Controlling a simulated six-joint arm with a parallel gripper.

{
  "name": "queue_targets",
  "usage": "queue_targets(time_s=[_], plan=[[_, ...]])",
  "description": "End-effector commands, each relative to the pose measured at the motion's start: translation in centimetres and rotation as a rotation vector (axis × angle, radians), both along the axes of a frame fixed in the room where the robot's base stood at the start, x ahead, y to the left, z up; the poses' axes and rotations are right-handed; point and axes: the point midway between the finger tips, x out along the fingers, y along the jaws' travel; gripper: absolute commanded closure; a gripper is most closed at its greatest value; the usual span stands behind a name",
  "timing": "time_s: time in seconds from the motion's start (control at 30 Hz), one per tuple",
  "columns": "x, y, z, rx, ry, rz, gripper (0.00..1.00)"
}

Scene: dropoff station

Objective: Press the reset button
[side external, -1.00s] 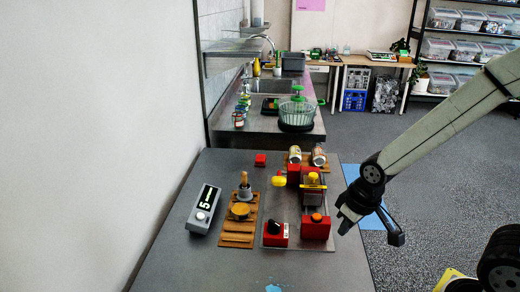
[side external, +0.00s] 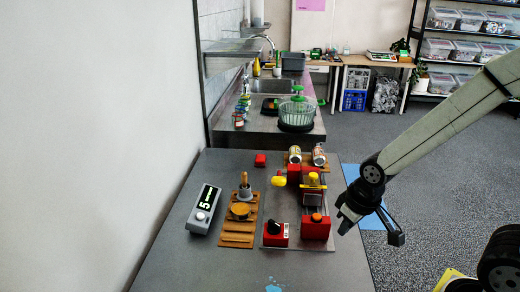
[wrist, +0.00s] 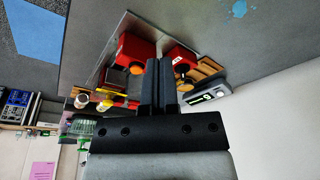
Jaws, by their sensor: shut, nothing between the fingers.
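A round orange-red button (side external: 316,217) sits on top of a red box (side external: 316,230) at the front right of a metal plate. I cannot read any label on it. The button (wrist: 136,68) also shows in the wrist view, just left of my fingers. My gripper (side external: 343,226) is shut and empty, a little to the right of the red box in the side view, apart from it. In the wrist view my closed gripper fingers (wrist: 158,82) stand in the middle and hide part of the scene behind them.
Left of the button is a red box with a black knob (side external: 274,229). A yellow knob (side external: 278,181) and a yellow-topped press (side external: 313,180) stand behind. A wooden board (side external: 237,233) and a grey display unit (side external: 203,210) stand left.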

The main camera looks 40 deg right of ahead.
Motion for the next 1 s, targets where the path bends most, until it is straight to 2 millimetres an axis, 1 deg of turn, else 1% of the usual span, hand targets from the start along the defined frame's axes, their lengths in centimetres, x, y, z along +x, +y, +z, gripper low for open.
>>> queue_targets(time_s=[0.17, 0.27, 0.37, 0.47, 0.57, 0.67, 0.8, 1.0], plan=[[0.2, 0.1, 0.0, 0.000, -0.004, 0.003, 1.00], [0.8, 0.2, 0.1, 0.001, -0.016, 0.014, 1.00], [1.9, 0.6, 0.1, 0.001, -0.038, 0.034, 1.00], [3.7, 1.1, 0.2, 0.001, -0.076, 0.067, 1.00], [6.2, 1.8, 0.4, -0.001, -0.128, 0.111, 1.00], [9.0, 2.8, 0.5, -0.008, -0.190, 0.160, 1.00], [13.3, 4.4, 0.6, -0.025, -0.288, 0.234, 1.00], [19.0, 6.9, 0.8, -0.063, -0.427, 0.329, 1.00]])
